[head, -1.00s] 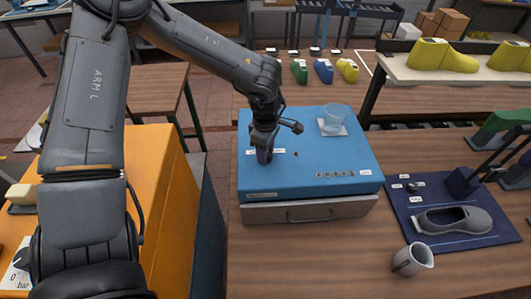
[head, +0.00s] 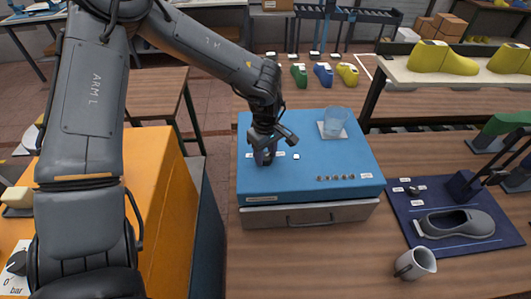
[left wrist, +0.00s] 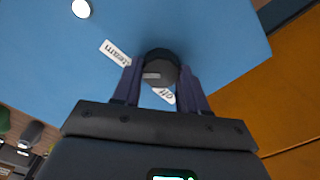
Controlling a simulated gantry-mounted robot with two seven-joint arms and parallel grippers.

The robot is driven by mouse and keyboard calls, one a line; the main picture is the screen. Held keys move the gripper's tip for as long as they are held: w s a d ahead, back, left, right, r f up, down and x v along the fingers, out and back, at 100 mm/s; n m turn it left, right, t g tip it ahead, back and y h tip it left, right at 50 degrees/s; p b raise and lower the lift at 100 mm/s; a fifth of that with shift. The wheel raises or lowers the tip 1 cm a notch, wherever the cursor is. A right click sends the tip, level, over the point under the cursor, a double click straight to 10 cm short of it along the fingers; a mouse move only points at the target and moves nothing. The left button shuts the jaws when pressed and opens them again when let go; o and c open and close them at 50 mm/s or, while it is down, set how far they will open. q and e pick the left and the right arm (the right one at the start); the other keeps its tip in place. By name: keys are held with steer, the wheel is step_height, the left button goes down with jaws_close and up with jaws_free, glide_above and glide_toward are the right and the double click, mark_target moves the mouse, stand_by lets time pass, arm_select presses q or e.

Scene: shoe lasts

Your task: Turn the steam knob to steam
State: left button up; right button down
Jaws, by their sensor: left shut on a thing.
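The steam knob (left wrist: 161,68) is a dark round knob with a short light mark on the lower left of its face. It sits on the top of the blue cabinet (head: 222,170), between a "steam" label (left wrist: 115,52) at its upper left and an "off" label (left wrist: 164,95) below it. My left gripper (left wrist: 161,71) is shut on the knob, one finger on each side. In the head view the left gripper (head: 264,158) points down at the cabinet top and hides the knob. My right gripper is not in view.
A small white round spot (head: 296,156) is near the knob. A glass (head: 335,121) stands at the cabinet's back right. A grey mug (head: 415,263) and a grey shoe-shaped piece on a dark blue mat (head: 410,228) are to the right. An orange cabinet (head: 165,205) stands left.

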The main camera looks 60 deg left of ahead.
mark_target(265, 156)
arm_select(q)
steer(key=o, duration=1.1)
steer(key=shift+c, duration=0.2)
step_height(265, 156, up, 11)
steer(key=shift+p, duration=0.35)
